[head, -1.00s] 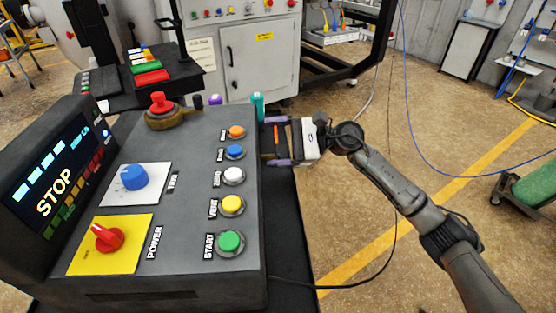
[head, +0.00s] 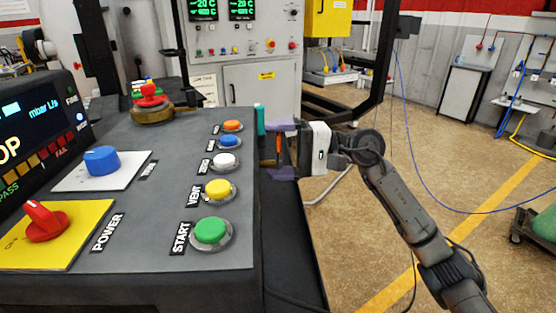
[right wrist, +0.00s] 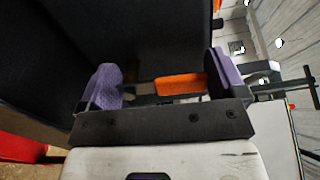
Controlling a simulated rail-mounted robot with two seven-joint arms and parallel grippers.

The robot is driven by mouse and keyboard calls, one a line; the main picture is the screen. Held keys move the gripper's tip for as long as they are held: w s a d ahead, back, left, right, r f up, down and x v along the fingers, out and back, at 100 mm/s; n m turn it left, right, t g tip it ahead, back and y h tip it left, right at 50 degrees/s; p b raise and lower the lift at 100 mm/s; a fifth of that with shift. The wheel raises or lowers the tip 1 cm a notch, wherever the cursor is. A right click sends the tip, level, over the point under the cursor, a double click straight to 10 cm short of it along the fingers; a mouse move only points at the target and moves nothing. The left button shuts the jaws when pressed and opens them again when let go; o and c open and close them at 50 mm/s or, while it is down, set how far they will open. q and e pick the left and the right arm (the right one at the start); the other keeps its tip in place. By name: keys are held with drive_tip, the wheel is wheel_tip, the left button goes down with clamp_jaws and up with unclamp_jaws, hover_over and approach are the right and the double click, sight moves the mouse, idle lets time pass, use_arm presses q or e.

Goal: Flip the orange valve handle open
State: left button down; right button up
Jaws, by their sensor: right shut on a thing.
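The orange valve handle (head: 278,147) is at the right side of the grey control console, partly hidden between the purple pads of my right gripper (head: 275,150). In the right wrist view the handle (right wrist: 180,85) is a short orange bar between the pads, close to the right-hand pad. My right gripper (right wrist: 163,82) is shut on the handle. The valve body behind it is dark and hard to make out. My left gripper is out of view.
The console's top carries a green START button (head: 210,230), several other buttons, a red power knob (head: 45,220) and a blue knob (head: 102,160). A teal cylinder (head: 260,118) stands beside the gripper. A white cabinet (head: 262,95) is behind. Open floor lies to the right.

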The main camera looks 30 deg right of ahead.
drive_tip(key=shift+s+f+n+b, duration=0.1)
drive_tip(key=shift+n+b, duration=0.25)
drive_tip(key=shift+n, duration=0.15)
drive_tip(key=shift+a, duration=0.1)
drive_tip(key=o, duration=1)
drive_tip(key=p+v, duration=0.1)
drive_tip(key=v, duration=1.3)
drive_tip(key=shift+p, duration=0.35)
